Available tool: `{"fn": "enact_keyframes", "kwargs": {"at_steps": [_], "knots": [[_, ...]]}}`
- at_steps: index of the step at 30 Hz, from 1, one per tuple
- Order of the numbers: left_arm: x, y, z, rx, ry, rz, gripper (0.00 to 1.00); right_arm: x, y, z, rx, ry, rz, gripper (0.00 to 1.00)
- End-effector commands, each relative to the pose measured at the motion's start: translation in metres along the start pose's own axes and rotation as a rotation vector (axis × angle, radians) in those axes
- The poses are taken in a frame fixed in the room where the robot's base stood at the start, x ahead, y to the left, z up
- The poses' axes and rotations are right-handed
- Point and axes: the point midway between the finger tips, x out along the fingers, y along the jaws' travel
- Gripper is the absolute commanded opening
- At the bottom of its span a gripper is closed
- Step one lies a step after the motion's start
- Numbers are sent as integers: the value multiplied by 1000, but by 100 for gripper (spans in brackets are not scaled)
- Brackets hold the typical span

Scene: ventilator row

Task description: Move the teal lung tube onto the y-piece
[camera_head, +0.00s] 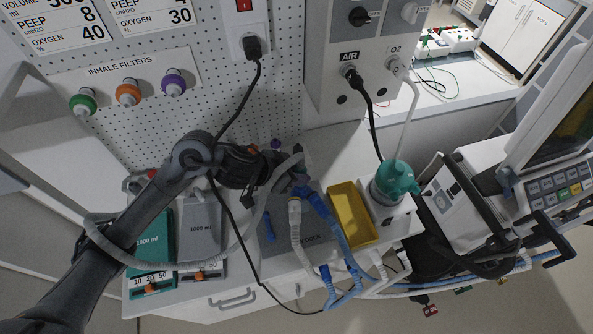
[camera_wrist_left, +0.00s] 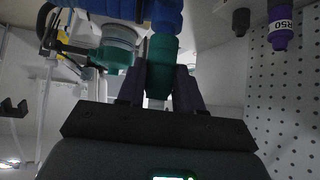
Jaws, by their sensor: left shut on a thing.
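My left gripper (camera_head: 285,178) is at the blue y-piece (camera_head: 304,188) above the grey tray. In the left wrist view its two fingers (camera_wrist_left: 160,88) are shut on the teal end of the lung tube (camera_wrist_left: 160,55). The teal end points at the blue y-piece (camera_wrist_left: 166,16) and appears to meet it; I cannot tell whether it is seated. In the head view the grey lung tube (camera_head: 190,265) loops from the left past the test lungs up to the gripper, which hides its teal end. The teal test lung (camera_head: 150,240) lies at the left. My right gripper is out of view.
A grey test lung (camera_head: 200,228) lies beside the teal one. A yellow tray (camera_head: 352,215) and teal-topped humidifier (camera_head: 395,182) stand to the right. Blue and white hoses (camera_head: 335,250) hang over the front edge. A black power cable (camera_head: 235,215) crosses near my arm.

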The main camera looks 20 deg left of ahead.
Motion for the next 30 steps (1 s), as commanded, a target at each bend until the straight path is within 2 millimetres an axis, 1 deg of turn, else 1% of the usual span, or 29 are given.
{"fn": "enact_keyframes", "kwargs": {"at_steps": [20, 30], "knots": [[10, 0, 10, 0, -1, 0, 0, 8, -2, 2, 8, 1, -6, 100], [10, 0, 11, 0, -3, -1, 0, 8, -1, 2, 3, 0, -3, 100]]}}
